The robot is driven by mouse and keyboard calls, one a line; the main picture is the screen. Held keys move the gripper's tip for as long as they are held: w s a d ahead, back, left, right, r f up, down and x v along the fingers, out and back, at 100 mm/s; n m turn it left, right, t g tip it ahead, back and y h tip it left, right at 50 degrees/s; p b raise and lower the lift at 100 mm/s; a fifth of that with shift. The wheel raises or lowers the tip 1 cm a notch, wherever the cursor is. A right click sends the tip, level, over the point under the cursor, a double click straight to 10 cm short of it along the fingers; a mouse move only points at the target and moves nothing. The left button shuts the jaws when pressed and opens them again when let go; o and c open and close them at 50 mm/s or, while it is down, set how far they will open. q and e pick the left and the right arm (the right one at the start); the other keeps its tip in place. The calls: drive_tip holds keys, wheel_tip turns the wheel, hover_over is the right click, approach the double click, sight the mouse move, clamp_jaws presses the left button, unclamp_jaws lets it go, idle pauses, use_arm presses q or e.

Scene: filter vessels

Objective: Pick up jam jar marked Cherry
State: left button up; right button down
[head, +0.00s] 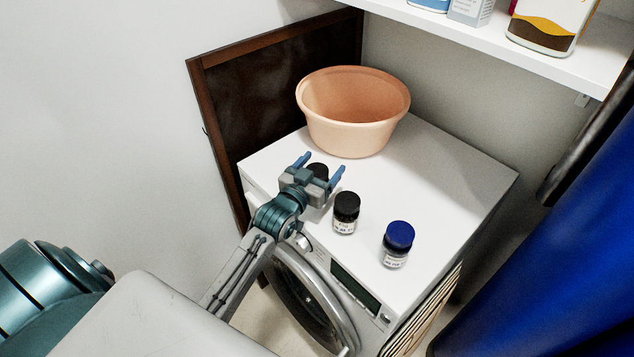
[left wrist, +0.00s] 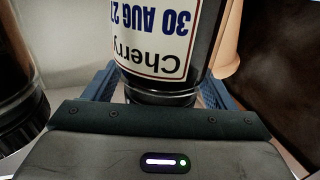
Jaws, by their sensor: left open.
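The jar marked Cherry (left wrist: 155,45) fills the top middle of the left wrist view. Its white label reads "Cherry" and "30 AUG", upside down in that view, and its dark lid (left wrist: 160,97) points down there. In the head view its black lid (head: 318,170) shows at the left end of the row of jars, with the body hidden behind my gripper. My left gripper (head: 323,166) is open, with a blue finger on either side of the jar. I cannot tell whether the fingers touch it. My right gripper is not in view.
A black-lidded jar (head: 346,213) stands close to the right of the gripper, and a blue-lidded jar (head: 397,245) stands farther right, all on the white washing machine (head: 440,185). A peach tub (head: 353,138) stands behind. A shelf (head: 540,60) hangs above at the back right.

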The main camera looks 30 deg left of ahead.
use_arm(q)
drive_tip(key=c, duration=1.3)
drive_tip(key=shift+r, duration=0.1)
drive_tip(key=shift+c, duration=0.3)
